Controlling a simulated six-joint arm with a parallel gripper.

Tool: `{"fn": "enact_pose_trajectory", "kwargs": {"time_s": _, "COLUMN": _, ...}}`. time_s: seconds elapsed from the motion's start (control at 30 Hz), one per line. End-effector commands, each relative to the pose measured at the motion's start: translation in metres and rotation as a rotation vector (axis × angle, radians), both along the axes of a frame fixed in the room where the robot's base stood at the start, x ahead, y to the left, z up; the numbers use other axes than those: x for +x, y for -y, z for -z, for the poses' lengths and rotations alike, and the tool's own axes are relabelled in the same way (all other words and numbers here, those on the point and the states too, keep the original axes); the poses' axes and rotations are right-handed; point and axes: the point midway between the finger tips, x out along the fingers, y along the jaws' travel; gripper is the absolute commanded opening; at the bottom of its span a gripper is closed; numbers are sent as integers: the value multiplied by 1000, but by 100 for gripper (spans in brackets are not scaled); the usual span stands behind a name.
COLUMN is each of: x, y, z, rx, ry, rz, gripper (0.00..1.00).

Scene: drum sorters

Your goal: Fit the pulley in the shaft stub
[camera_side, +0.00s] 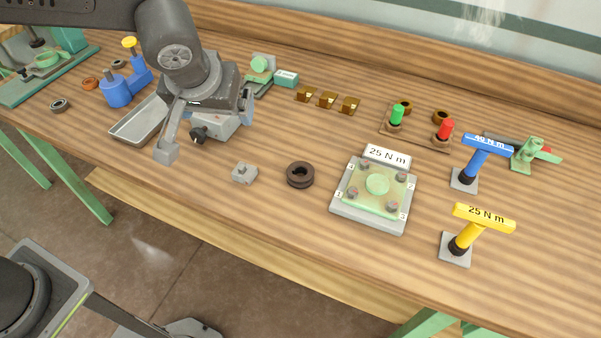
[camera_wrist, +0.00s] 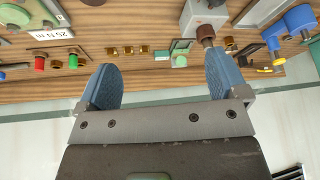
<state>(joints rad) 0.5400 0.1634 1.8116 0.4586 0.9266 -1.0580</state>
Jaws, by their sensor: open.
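The pulley (camera_side: 300,175) is a dark brown grooved ring lying flat on the front part of the bench in the side view.
A grey housing with a dark knob (camera_side: 198,134) stands below my gripper, beside a metal tray (camera_side: 138,121). Right of the pulley are a bolted plate (camera_side: 344,213) and yellow (camera_side: 466,236) and blue (camera_side: 467,165) torque tools.

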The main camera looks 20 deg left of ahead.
Motion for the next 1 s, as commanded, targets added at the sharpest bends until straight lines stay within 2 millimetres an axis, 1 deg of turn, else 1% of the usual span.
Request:
{"fn": "enact_pose_trajectory", "kwargs": {"time_s": 0.03, "x": 8, "y": 24, "z": 16, "rx": 10, "ry": 7, "rz": -5, "gripper": 92}}
{"fn": "enact_pose_trajectory", "kwargs": {"time_s": 0.1, "x": 16, "y": 52, "z": 34, "rx": 13, "ry": 32, "rz": -29, "gripper": 92}}
{"fn": "enact_pose_trajectory", "kwargs": {"time_s": 0.2, "x": 22, "y": 87, "z": 57, "rx": 10, "ry": 67, "rz": -57, "gripper": 92}}
{"fn": "enact_pose_trajectory", "kwargs": {"time_s": 0.3, "x": 24, "y": 111, "z": 75, "rx": 6, "ry": 96, "rz": -78, "gripper": 92}}
{"fn": "enact_pose_trajectory", "kwargs": {"time_s": 0.4, "x": 25, "y": 124, "z": 86, "rx": 0, "ry": 113, "rz": -90, "gripper": 92}}
{"fn": "enact_pose_trajectory", "kwargs": {"time_s": 0.47, "x": 26, "y": 127, "z": 90, "rx": -1, "ry": 118, "rz": -94, "gripper": 92}}
{"fn": "enact_pose_trajectory", "kwargs": {"time_s": 0.57, "x": 31, "y": 125, "z": 100, "rx": 1, "ry": 119, "rz": -98, "gripper": 92}}
{"fn": "enact_pose_trajectory", "kwargs": {"time_s": 0.8, "x": 54, "y": 115, "z": 139, "rx": 0, "ry": 117, "rz": -99, "gripper": 92}}
{"fn": "enact_pose_trajectory", "kwargs": {"time_s": 0.9, "x": 62, "y": 112, "z": 152, "rx": 0, "ry": 117, "rz": -99, "gripper": 92}}
{"fn": "enact_pose_trajectory", "kwargs": {"time_s": 1.0, "x": 66, "y": 110, "z": 159, "rx": -2, "ry": 119, "rz": -98, "gripper": 92}}
